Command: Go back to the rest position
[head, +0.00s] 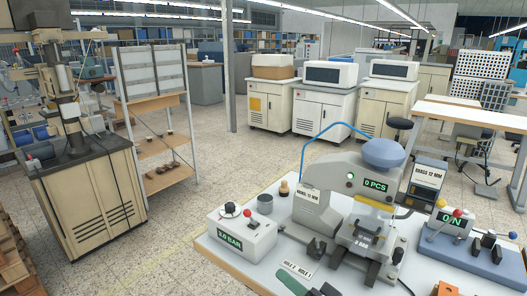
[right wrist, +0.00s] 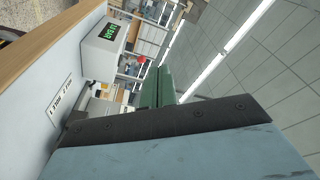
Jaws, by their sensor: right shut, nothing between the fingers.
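The stamping press (head: 350,195), with a blue-grey round top and a 0 PCS display, stands behind and to the right, apart from the gripper. My left gripper is not in view.
A lever device (head: 462,235) is at right.

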